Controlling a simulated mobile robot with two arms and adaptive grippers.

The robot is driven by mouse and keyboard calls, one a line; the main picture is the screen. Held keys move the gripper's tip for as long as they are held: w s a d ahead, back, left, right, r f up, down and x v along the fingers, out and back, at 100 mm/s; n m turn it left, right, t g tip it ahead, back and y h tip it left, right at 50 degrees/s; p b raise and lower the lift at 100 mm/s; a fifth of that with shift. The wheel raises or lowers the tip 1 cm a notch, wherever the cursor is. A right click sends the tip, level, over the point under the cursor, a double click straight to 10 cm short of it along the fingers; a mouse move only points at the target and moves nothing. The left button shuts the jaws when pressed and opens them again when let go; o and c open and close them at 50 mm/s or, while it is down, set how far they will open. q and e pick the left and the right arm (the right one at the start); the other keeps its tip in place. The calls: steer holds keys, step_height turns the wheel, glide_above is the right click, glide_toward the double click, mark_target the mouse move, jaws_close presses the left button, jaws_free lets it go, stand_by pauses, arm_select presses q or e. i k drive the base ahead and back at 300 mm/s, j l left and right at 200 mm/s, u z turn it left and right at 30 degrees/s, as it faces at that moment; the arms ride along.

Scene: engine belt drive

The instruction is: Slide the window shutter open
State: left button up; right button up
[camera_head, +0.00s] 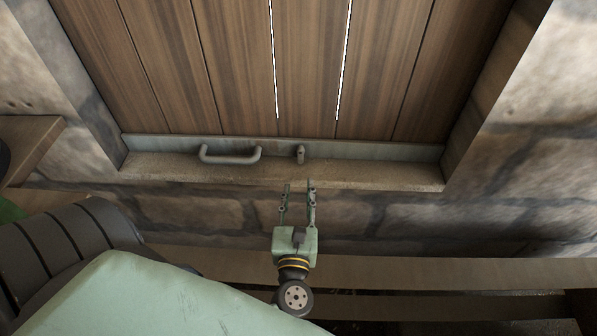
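The window shutter (238,70) is made of brown wooden planks and fills the stone window opening. Two narrow bright slits show between its middle planks. A metal rail (380,151) runs along its bottom edge, with a grey bar handle (230,157) on the left and a small latch-like piece (300,154) near the middle. My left gripper (298,186) is pale green and points up toward the sill. Its two fingers are apart with nothing between them, a little below the small piece and right of the handle. My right gripper is not in the picture.
The stone sill (400,178) lies below the rail, with stone wall (530,170) on both sides. A wooden beam (430,272) runs across below the window. A wooden ledge (30,140) juts in at the left edge.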

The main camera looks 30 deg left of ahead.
mark_target(194, 76)
steer(key=k+l, duration=0.8)
steer(key=k, duration=0.05)
